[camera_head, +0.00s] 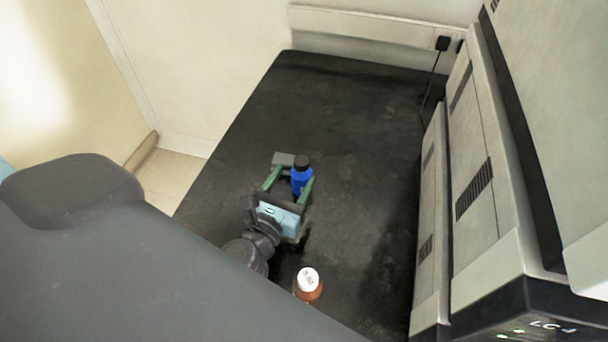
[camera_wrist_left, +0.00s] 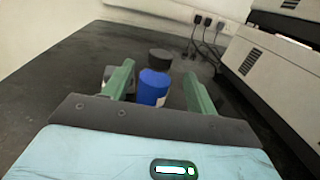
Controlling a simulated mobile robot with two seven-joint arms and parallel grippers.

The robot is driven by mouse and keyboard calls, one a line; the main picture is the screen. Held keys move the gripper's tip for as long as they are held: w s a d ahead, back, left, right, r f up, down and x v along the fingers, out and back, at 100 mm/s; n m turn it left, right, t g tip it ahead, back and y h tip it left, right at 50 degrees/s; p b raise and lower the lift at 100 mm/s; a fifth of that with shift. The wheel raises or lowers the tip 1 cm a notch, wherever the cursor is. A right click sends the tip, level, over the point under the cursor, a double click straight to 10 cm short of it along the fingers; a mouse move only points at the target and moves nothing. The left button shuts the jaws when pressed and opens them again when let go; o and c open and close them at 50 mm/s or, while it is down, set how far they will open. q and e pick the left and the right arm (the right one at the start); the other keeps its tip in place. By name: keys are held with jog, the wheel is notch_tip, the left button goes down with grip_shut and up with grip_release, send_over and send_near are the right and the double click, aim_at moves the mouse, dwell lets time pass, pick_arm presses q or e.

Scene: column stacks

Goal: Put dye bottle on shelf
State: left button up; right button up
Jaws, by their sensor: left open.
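A blue bottle with a black cap (camera_head: 302,178) stands upright on the black bench. My left gripper (camera_head: 291,186) is open, with its green fingers on either side of the blue bottle. In the left wrist view the bottle (camera_wrist_left: 153,88) shows between the two fingertips of the gripper (camera_wrist_left: 158,85), nearer the right finger in the head view. I cannot tell whether a finger touches it. The bottle's lower part is partly hidden by the gripper. No shelf is clearly seen. My right gripper is not in view.
A brown bottle with a white cap (camera_head: 308,283) stands on the black bench (camera_head: 345,120) nearer to me. Tall grey instrument stacks (camera_head: 480,190) line the right side. Sockets with plugs and cables (camera_wrist_left: 205,25) are on the back wall. The bench behind the blue bottle is clear.

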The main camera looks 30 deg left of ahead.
aim_at(305, 160)
pick_arm(q)
jog(key=shift+r, duration=0.1)
jog(key=shift+w+a, duration=0.15)
jog(key=shift+w, duration=0.65)
jog(key=shift+w+a+f+p, duration=0.1)
jog(key=shift+w, duration=0.9)
jog(key=shift+w+a+f+p, duration=0.1)
jog(key=shift+w+a+p, duration=0.05)
jog(key=shift+w, duration=0.85)
jog(key=shift+w+a+f+p, duration=0.1)
jog(key=shift+w, duration=0.9)
jog(key=shift+s+f, duration=0.15)
grip_shut()
